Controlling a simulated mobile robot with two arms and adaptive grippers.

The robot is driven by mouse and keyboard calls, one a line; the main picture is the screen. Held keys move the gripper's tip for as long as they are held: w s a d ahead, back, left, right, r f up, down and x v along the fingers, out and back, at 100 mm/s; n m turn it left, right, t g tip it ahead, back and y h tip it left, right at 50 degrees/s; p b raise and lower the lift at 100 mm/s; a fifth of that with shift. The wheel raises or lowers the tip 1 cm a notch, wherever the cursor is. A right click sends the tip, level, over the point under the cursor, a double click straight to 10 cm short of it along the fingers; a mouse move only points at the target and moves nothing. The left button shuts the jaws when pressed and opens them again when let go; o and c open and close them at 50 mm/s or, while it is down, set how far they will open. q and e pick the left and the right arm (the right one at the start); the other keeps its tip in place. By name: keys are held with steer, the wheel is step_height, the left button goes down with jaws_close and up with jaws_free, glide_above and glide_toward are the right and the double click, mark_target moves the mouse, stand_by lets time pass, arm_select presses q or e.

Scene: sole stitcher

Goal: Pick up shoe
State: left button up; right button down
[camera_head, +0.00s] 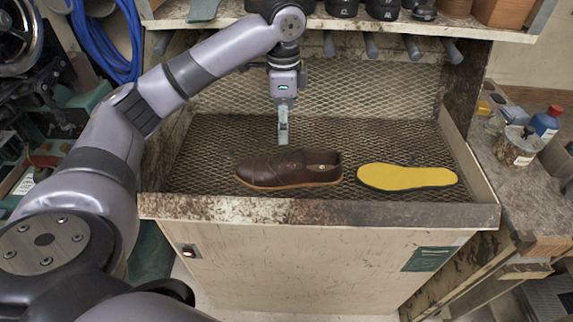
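A dark brown shoe (287,170) with a tan sole edge lies upright on the mesh bed of the bench, its toe to the left and its opening to the right. A yellow insole or sole piece (407,177) with a dark edge lies flat to its right, apart from it. My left gripper (283,136) points down above the shoe, near its middle. Its fingers are seen edge-on, so I cannot tell how far apart they are. It holds nothing that I can see. My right gripper is not in view.
The mesh bed has a raised front rim (320,214) and side walls. A shelf (340,24) with dark containers overhangs the back. To the right, a side table holds a jar (517,147) and a blue bottle (545,122). Blue cable (105,45) hangs at the left.

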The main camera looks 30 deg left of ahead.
arm_select(q)
glide_above(283, 159)
step_height(283, 159, down, 6)
steer(key=shift+s+d+r+p, duration=0.1)
steer(key=shift+d+p, duration=0.05)
steer(key=shift+p, duration=0.2)
step_height(283, 159, down, 3)
steer(key=shift+r, duration=0.1)
steer(key=shift+f, duration=0.2)
step_height(283, 159, down, 4)
steer(key=shift+f+p, duration=0.2)
steer(key=shift+p, duration=0.7)
steer(key=shift+f, duration=0.25)
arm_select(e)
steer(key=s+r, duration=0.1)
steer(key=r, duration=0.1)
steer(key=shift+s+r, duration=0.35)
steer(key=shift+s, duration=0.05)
arm_select(q)
steer(key=shift+c, duration=0.3)
steer(key=c, duration=1.4)
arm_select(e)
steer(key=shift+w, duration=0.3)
